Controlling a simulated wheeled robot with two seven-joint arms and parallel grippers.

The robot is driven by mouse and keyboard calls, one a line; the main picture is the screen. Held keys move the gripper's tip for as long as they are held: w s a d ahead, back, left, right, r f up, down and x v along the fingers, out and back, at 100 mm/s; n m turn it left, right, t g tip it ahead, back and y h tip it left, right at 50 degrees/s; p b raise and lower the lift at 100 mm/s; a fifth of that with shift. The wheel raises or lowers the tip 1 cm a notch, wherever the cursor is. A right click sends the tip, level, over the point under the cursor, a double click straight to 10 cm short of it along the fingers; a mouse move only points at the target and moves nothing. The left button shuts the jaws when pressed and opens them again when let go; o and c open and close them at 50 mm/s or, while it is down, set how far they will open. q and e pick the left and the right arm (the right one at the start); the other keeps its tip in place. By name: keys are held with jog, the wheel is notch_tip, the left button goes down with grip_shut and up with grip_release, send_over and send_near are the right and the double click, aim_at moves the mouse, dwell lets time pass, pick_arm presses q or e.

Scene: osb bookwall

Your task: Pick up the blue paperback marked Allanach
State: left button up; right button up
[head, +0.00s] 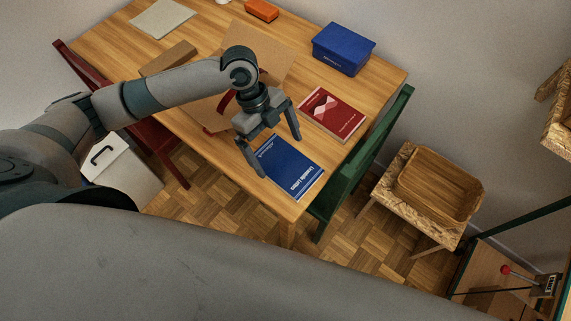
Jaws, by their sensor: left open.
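A blue paperback (297,173) lies flat near the front right corner of the wooden table (215,145). White lettering shows on its cover, but it is too small for me to read a name for certain. My left gripper (279,157) is open and empty, pointing down above the book's upper left part. Its fingers and palm hide some of the book's far left end. I cannot tell the exact height of the fingertips above the cover. My right gripper is not in view.
A red book (331,114) lies just behind the blue one. A blue box (343,48) stands at the back right. An open cardboard box (262,48) is behind my arm. A green chair (362,150) stands against the table's right side. A stool holds a wooden tray (440,211).

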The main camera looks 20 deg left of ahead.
aim_at(285, 164)
pick_arm(q)
jog(key=shift+f, duration=0.1)
jog(key=shift+d+f+p, duration=0.15)
jog(key=shift+f+p, duration=0.1)
jog(key=shift+p, duration=0.05)
jog(key=p+x, duration=0.1)
jog(key=x, duration=0.3)
jog(key=shift+w, duration=0.2)
jog(key=shift+f, duration=0.25)
jog(key=c, duration=1.1)
